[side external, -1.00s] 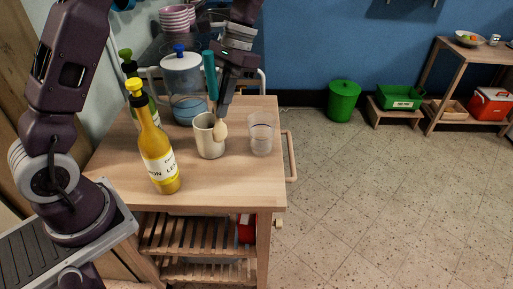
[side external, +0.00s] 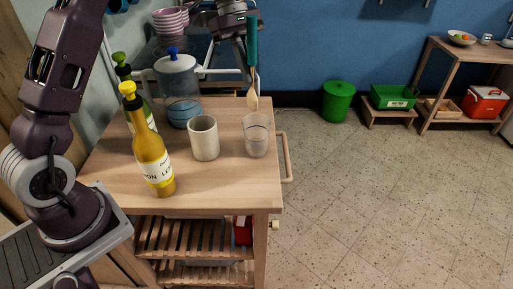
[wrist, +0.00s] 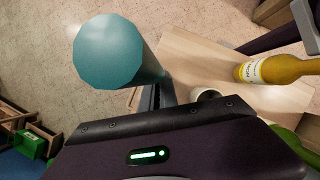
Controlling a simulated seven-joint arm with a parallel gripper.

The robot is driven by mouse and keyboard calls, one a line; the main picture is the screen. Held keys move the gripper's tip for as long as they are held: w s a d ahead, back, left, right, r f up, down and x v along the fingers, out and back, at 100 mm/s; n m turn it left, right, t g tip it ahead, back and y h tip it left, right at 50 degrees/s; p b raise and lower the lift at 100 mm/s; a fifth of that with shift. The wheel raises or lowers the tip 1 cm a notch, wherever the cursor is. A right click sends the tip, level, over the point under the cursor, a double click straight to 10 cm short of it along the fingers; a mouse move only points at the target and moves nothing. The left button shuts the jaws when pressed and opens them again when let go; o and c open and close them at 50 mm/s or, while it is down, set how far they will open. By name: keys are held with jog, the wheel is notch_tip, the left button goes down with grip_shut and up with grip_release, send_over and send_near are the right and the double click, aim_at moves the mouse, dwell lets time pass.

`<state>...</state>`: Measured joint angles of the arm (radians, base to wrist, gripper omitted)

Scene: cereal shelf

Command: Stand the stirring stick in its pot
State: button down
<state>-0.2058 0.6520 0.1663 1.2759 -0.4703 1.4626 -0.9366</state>
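The stirring stick has a teal handle (side external: 252,42) and a pale wooden spoon-like end (side external: 252,98). My gripper (side external: 240,50) is shut on it and holds it nearly upright in the air, wooden end down. That end shows just above the rim of a clear glass (side external: 257,140); its exact depth relative to the glass is hard to tell. A beige cup (side external: 204,139) stands upright just left of the glass. In the wrist view, the teal handle end (wrist: 108,50) looms close to the camera, and the cup (wrist: 205,94) is partly hidden behind my gripper.
A yellow bottle (side external: 151,150) stands at the front left of the wooden cart top (side external: 225,185). A green-capped bottle (side external: 123,72) and a blue-lidded pitcher (side external: 177,85) stand behind it. The front right of the top is clear.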

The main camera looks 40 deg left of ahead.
aim_at(252, 118)
jog(key=w+n, duration=0.1)
jog(key=n+t, duration=0.1)
jog(key=shift+w+a+r+n, duration=0.1)
jog(key=shift+w+a+n, duration=0.2)
jog(key=shift+w, duration=0.1)
notch_tip(252, 118, down, 15)
jog(key=c, duration=1.6)
grip_release()
jog(key=shift+c, duration=0.2)
